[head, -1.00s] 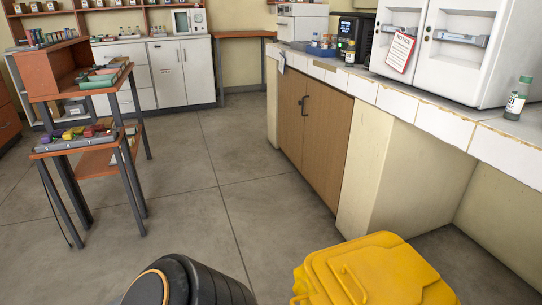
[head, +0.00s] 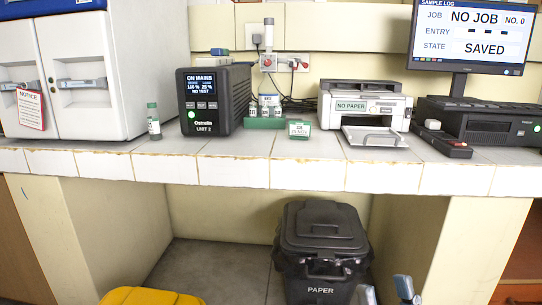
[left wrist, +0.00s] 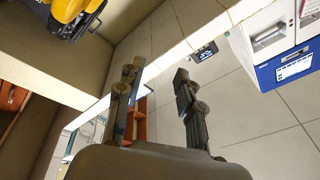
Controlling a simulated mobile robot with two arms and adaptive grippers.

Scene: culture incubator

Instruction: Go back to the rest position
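My right gripper (head: 385,288) shows at the bottom edge of the head view, right of centre. Its two fingertips stand apart with nothing seen between them; the rest of it is cut off. It appears in front of the counter, to the right of the black paper bin (head: 322,245). My left gripper (left wrist: 158,75) fills the lower middle of the left wrist view. Its dark fingers are spread apart and empty. It is not in the head view.
The tiled counter (head: 235,170) crosses the head view. On it stand a white incubator (head: 95,95), a green-capped vial (head: 153,122), a black power unit (head: 212,100), a printer (head: 362,115) and a monitor (head: 470,40). A yellow container (head: 150,297) is at bottom left.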

